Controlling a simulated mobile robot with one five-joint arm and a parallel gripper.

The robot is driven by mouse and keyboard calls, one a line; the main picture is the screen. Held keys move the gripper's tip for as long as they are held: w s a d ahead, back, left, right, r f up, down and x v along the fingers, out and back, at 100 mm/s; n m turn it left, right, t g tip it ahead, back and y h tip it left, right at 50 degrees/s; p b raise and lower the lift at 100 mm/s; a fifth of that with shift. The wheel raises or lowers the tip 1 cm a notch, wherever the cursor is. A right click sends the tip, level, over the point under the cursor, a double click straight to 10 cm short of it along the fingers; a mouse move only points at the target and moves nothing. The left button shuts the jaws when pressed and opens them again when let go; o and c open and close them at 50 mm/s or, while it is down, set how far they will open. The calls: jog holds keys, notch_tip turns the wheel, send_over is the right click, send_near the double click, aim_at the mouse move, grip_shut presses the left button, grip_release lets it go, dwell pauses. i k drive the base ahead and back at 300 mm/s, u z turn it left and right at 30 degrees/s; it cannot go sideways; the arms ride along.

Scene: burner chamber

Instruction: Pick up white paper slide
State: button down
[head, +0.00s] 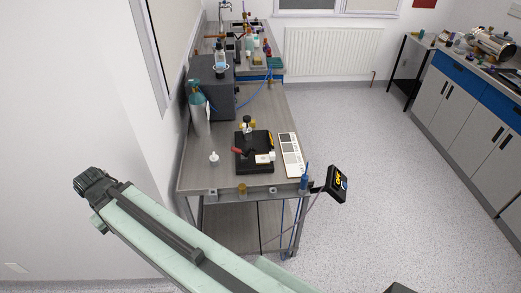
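A long white card with rows of darker patches (290,155) lies flat near the right edge of the grey bench (226,180). A small white piece (264,158) sits on the front of a black device (249,166) just left of the card. I cannot tell for sure which of the two is the paper slide. No gripper fingers can be made out.
A small white bottle (214,157), a grey-green cylinder (198,108) and a dark grey box (213,86) stand on the bench's left side. A black and yellow box (337,184) sticks out at the front right corner. Speckled floor (350,120) is clear to the right.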

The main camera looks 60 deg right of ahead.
aim_at(266, 158)
jog(key=z, duration=1.05)
